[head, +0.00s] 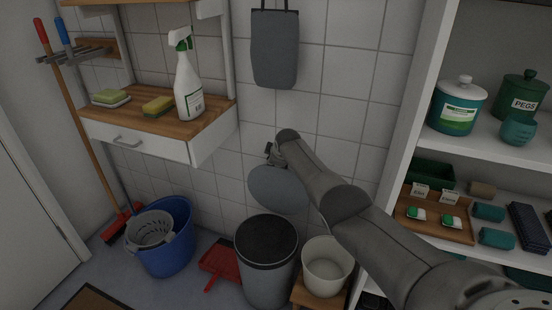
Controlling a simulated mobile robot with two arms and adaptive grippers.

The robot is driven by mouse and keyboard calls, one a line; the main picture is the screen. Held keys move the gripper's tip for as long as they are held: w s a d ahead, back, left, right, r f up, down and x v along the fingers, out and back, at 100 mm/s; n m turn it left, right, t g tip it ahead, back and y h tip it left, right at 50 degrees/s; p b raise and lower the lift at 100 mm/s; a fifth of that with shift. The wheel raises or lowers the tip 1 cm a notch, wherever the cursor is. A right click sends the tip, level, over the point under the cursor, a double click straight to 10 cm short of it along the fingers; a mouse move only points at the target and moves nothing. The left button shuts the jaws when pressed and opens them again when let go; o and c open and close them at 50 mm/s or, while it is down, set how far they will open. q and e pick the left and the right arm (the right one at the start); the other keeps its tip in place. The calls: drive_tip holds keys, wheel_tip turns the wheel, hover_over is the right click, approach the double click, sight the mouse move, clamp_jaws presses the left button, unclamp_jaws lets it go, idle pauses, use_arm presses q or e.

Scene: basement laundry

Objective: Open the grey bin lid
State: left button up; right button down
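The grey bin (267,279) stands on the floor against the tiled wall, with a dark rim and a dark round top that looks like its open mouth. A round grey lid (276,192) stands raised and tilted up above the bin's back edge; its lower edge meets the rim in the picture. My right arm comes in from the right and partly covers the lid's right side. My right gripper (271,154) is small at the arm's end, by the lid's upper edge. Whether its fingers are apart or touch the lid is unclear. My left gripper is out of view.
A cream pot (326,267) on a wooden stool (317,297) stands close to the bin's right. A red dustpan (221,261) and a blue bucket (171,247) are at left. A wooden-topped shelf (160,119) with a spray bottle (188,84) juts out at upper left.

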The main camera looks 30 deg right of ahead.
drive_tip(key=shift+w+d+r, duration=0.1)
drive_tip(key=shift+d+r, duration=0.3)
drive_tip(key=shift+d, duration=0.05)
drive_tip(key=c, duration=1.6)
unclamp_jaws()
drive_tip(key=shift+w+f, duration=0.1)
drive_tip(key=shift+o, duration=0.2)
drive_tip(key=shift+f, duration=0.1)
drive_tip(key=shift+f, duration=0.25)
drive_tip(key=shift+r, duration=0.15)
